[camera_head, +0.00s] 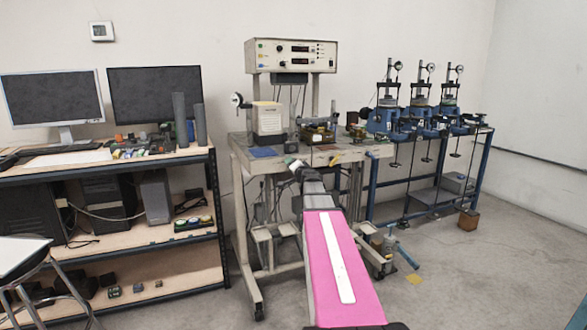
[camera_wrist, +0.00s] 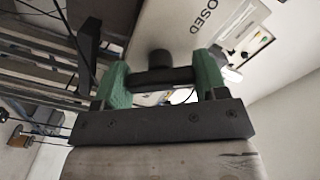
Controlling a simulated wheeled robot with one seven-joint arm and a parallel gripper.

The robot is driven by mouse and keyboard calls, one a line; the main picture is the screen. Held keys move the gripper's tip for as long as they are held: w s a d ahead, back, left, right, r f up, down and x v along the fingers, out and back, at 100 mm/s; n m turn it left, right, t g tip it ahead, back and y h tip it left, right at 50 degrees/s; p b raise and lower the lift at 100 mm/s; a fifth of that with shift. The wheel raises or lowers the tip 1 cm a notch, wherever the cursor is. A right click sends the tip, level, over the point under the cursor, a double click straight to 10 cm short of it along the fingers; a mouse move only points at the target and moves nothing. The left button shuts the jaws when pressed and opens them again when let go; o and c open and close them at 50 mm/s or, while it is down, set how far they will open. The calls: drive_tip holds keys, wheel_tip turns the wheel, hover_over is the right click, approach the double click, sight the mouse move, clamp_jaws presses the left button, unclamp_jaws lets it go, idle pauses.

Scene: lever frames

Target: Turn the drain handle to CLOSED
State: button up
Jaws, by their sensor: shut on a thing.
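The drain handle (camera_wrist: 160,77) is a dark bar with a round dark hub (camera_wrist: 159,58) in the wrist view. It sits in front of a light panel (camera_wrist: 185,28). Lettering reading "OSED" (camera_wrist: 247,17) shows on the panel at upper right, its start cut off or hidden. My gripper (camera_wrist: 161,70) has green fingers on both sides of the bar and is shut on it. In the head view my gripper (camera_head: 294,163) reaches the front edge of the bench, below the beige box (camera_head: 269,120). The handle is not clearly visible there.
The bench (camera_head: 345,155) carries a blue pad, instruments and a control unit (camera_head: 291,55) above. Blue test machines (camera_head: 420,118) stand to the right. A shelf desk (camera_head: 110,168) with monitors stands at left.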

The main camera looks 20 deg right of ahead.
drive_tip(key=shift+n, duration=0.9)
drive_tip(key=shift+f, duration=0.1)
drive_tip(key=o, duration=0.9)
drive_tip(key=shift+o, duration=0.2)
drive_tip(key=shift+s, duration=0.15)
drive_tip(key=s, duration=1)
drive_tip(key=shift+s+d, duration=0.2)
drive_tip(key=shift+s, duration=0.1)
